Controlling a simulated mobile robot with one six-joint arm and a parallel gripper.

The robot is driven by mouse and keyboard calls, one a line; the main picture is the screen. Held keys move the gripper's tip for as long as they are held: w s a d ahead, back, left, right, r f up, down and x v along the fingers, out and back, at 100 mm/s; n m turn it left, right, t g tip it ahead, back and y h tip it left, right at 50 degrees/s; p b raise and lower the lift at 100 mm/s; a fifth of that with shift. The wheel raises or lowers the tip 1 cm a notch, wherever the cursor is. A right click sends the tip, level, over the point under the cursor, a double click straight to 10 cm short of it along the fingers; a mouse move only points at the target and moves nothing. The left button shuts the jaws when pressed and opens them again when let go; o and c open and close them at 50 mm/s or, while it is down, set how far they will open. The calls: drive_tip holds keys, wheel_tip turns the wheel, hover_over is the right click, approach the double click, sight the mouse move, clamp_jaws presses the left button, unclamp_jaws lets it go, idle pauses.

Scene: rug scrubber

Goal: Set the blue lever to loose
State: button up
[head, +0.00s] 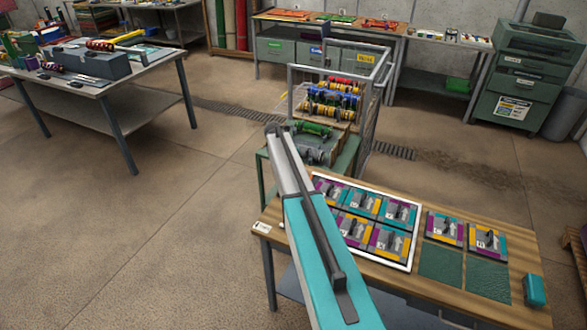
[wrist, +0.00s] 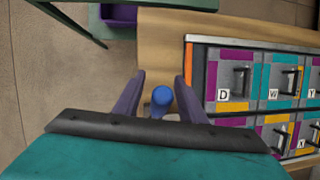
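The round blue top of the lever (wrist: 162,97) shows in the wrist view, at the left end of the wooden bench (wrist: 162,40). My gripper (wrist: 160,77) has its two purple fingers apart, one on each side of the blue top. A narrow gap shows on the left; the top is very close to the right finger, and I cannot tell whether they touch. The lever's shaft and base are hidden, so its setting cannot be read. In the head view my arm covers this spot, and neither lever nor fingers show.
A white-framed board of lettered coloured tiles (head: 412,240) lies right of the lever. Two loose tiles, green pads (head: 441,263) and a teal block (head: 535,290) are farther right. A green stand with rollers (head: 312,150) is behind the bench.

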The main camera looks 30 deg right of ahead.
drive_tip(key=b+v, duration=0.5)
drive_tip(key=v, duration=0.8)
drive_tip(key=shift+r, duration=0.3)
drive_tip(key=shift+a+f, duration=0.1)
drive_tip(key=shift+a, duration=0.05)
